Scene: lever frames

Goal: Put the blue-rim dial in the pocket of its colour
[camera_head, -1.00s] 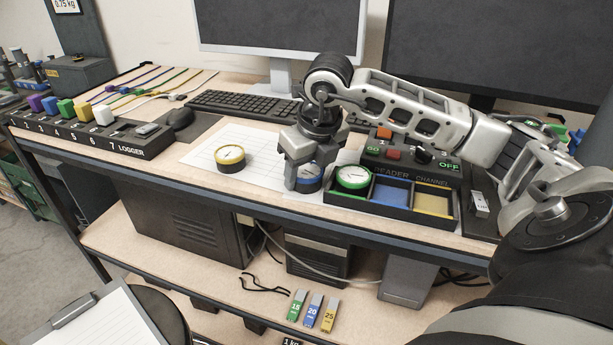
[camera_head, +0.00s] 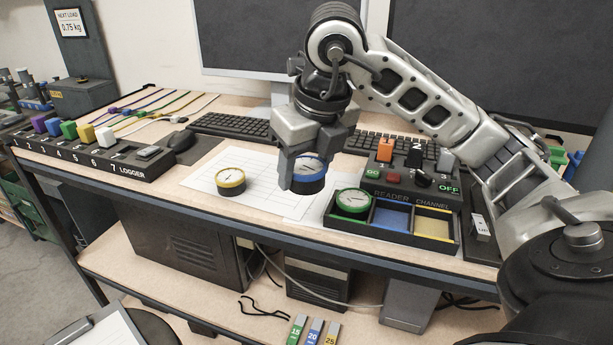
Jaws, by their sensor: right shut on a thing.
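The blue-rim dial (camera_head: 309,177) is held in my right gripper (camera_head: 302,172), which is shut on it above the white sheet, left of the tray. The tray (camera_head: 398,239) has three pockets. The green-rim dial (camera_head: 353,201) sits in the left, green pocket. The blue pocket (camera_head: 391,219) in the middle is empty, and so is the yellow pocket (camera_head: 433,227) at the right. The yellow-rim dial (camera_head: 231,181) lies on the white sheet (camera_head: 262,200), left of my gripper. My left gripper is not in view.
A reader box (camera_head: 405,179) with switches stands just behind the tray. A keyboard (camera_head: 235,126) and monitors are at the back. The logger box (camera_head: 110,165) with coloured plugs stands at the left. The bench's front edge runs close before the tray.

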